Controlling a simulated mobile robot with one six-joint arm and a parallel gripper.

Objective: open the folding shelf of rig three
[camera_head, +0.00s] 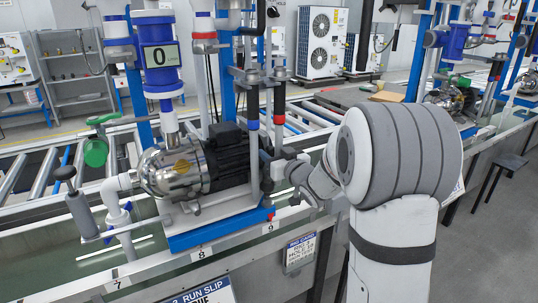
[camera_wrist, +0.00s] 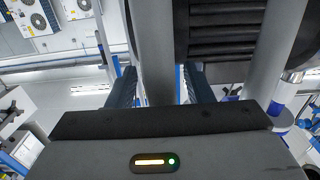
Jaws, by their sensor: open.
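I cannot pick out the folding shelf of rig three for certain. A dark flat panel on slanting supports (camera_head: 507,161) stands out from the front of the bench at the far right in the head view; I cannot tell which rig it belongs to. My gripper (camera_head: 283,168) is beside the motor end of the nearest pump (camera_head: 205,165), partly hidden by pipes and my arm. In the wrist view my gripper (camera_wrist: 160,88) has its two dark fingers apart. A grey vertical pipe (camera_wrist: 154,45) shows in line with the gap; I cannot tell whether it is between them.
The pump sits on a blue base (camera_head: 220,229) on the long bench. A rig card (camera_head: 300,251) hangs on the bench front; its number is not clear. Upright pipes crowd my gripper. A second pump (camera_head: 452,99) is farther right. Grey floor (camera_head: 480,240) is clear at lower right.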

